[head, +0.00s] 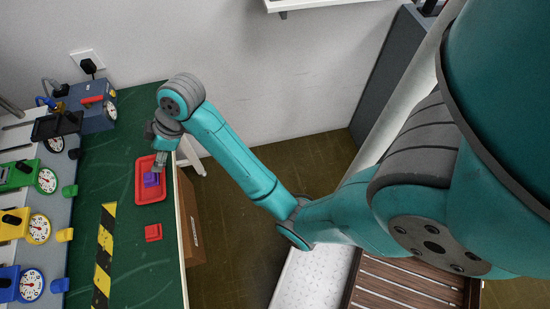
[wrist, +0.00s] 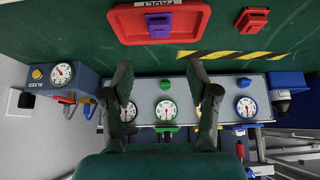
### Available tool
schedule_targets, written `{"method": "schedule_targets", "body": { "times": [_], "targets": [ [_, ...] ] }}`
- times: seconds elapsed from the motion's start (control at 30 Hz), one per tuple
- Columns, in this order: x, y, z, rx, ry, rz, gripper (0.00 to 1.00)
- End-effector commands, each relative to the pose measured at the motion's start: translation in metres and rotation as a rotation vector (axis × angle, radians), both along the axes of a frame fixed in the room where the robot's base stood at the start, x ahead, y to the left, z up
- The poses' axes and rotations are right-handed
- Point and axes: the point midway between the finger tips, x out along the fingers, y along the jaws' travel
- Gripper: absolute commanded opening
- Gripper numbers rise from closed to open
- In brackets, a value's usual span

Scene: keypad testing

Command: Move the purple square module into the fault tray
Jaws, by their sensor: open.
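The purple square module (head: 151,180) sits inside the red fault tray (head: 142,194), on the green bench top. In the wrist view the purple module (wrist: 159,25) lies within the walls of the fault tray (wrist: 123,26), close to its wall, and a grey strip on the tray reads FAULT upside down. My gripper (head: 160,160) is at the far end of the tray in the head view, above it. In the wrist view my gripper (wrist: 160,75) has its fingers spread wide, with nothing between them and apart from the module.
A red module (head: 153,232) lies on the bench near the tray. A yellow-black striped strip (head: 104,255) runs along the bench. Test stations with dials (head: 39,228) in green, yellow and blue line the left side, with a blue BLEED box (wrist: 62,77) at one end.

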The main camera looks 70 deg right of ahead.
Motion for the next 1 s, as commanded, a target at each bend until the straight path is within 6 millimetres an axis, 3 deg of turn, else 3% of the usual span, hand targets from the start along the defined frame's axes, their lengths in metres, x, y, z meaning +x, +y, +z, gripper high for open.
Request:
{"method": "schedule_targets", "body": {
  "times": [0.27,0.5,0.77,1.0],
  "targets": [
    [-0.035,0.020,-0.062,0.049,-0.062,-0.165,0.59],
    [-0.085,0.031,-0.106,0.080,-0.151,-0.328,0.59],
    [-0.152,0.034,-0.126,0.097,-0.260,-0.471,0.59],
    [-0.220,0.033,-0.119,0.110,-0.376,-0.560,0.59]
  ]
}}
